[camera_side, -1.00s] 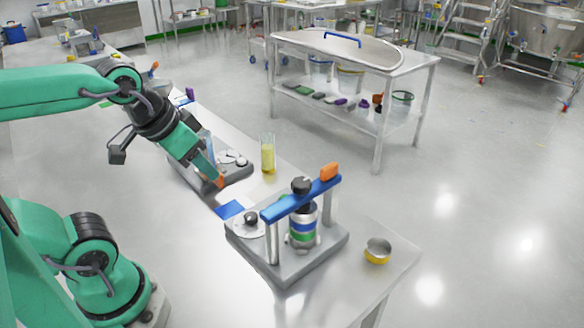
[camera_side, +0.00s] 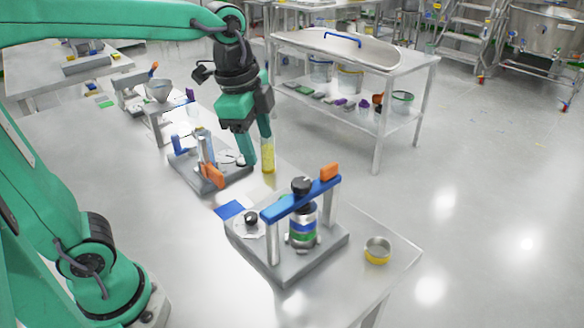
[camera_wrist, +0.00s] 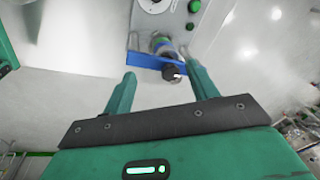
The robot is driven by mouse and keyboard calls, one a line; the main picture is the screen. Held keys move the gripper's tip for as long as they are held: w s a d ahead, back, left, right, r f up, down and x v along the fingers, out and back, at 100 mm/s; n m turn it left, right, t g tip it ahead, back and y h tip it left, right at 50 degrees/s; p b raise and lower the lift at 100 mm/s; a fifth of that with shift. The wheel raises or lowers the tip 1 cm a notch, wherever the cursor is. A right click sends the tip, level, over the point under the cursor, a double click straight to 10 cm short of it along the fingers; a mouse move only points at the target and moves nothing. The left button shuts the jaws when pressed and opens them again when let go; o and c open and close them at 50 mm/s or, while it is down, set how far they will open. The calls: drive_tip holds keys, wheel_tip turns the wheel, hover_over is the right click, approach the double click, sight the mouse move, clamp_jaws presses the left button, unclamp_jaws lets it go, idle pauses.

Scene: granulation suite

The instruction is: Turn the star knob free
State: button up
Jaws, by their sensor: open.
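A dark star knob (camera_side: 301,186) sits on top of a blue bar (camera_side: 286,207) on the nearer grey fixture (camera_side: 290,268). A bottle with blue and green bands (camera_side: 303,228) stands upright under the bar. In the wrist view, a dark knob (camera_wrist: 171,73) on a blue bar (camera_wrist: 146,62) shows between and beyond my fingers, apart from both. My gripper (camera_side: 256,153) points down above the bench, left of and behind the nearer fixture. It is open and empty, and its two fingers spread wide in the wrist view (camera_wrist: 164,80).
A second grey fixture (camera_side: 205,186) with an orange piece (camera_side: 213,176) stands behind the first. A yellow-filled cylinder (camera_side: 268,156) stands close beside my fingers. A shallow round cup (camera_side: 377,250) is near the right bench corner. A blue patch (camera_side: 229,210) lies between the fixtures.

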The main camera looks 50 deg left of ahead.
sight(302, 182)
drive_tip(key=w+d+m, duration=0.1)
drive_tip(key=w+m, duration=0.1)
drive_tip(key=w+d+m+g, duration=0.1)
drive_tip(key=w+d+m, duration=0.1)
drive_tip(key=m, duration=0.1)
drive_tip(key=w+d+f+m+g, duration=0.1)
drive_tip(key=w+d+m, duration=0.1)
drive_tip(key=m, duration=0.1)
drive_tip(key=shift+w+d, duration=0.1)
drive_tip(key=shift+w, duration=0.05)
drive_tip(key=shift+f, duration=3.9)
drive_tip(key=c, duration=1)
